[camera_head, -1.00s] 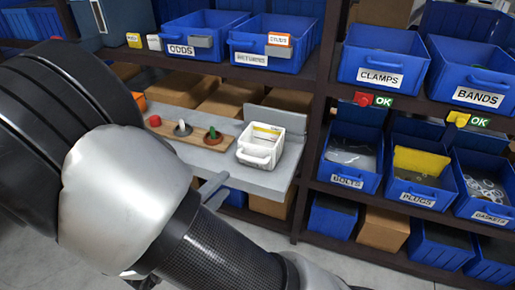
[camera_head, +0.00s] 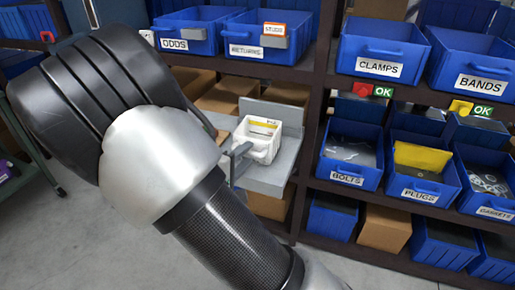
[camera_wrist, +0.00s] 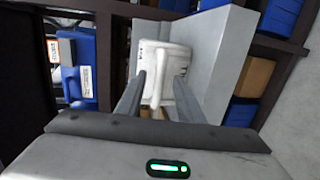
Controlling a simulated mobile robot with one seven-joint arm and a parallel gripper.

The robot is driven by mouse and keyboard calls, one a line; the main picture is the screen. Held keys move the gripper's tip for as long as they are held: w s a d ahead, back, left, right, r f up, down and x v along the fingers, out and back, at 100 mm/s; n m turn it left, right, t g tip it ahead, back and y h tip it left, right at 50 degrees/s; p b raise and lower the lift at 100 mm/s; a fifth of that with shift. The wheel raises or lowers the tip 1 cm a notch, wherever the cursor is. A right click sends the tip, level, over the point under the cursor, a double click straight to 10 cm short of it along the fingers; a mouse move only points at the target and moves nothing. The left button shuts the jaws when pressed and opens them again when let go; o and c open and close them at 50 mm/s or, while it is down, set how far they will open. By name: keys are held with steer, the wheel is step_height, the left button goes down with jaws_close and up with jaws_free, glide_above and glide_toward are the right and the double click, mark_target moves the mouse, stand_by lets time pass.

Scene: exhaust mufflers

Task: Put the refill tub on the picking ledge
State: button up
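The refill tub (camera_head: 262,128) is a white open tub with a yellow-marked label and a front handle. It sits upright on the grey ledge (camera_head: 272,178), near the ledge's right end, in the head view. In the wrist view the tub (camera_wrist: 163,58) is straight ahead, with its handle side toward me. My gripper (camera_head: 241,156) is at the tub's front, by the handle. In the wrist view its two fingers (camera_wrist: 158,88) are apart, with the handle side between their tips. I cannot tell whether they touch it. My arm hides the ledge's left part.
Blue bins stand above and to the right, including returns (camera_head: 246,40), clamps (camera_head: 380,52) and bolts (camera_head: 350,160). A dark rack post (camera_head: 312,120) stands just right of the ledge. Cardboard boxes (camera_head: 225,92) sit behind it. Open floor lies at the lower left.

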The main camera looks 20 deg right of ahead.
steer(key=shift+w+d, duration=0.15)
jaws_close()
steer(key=shift+r, duration=0.1)
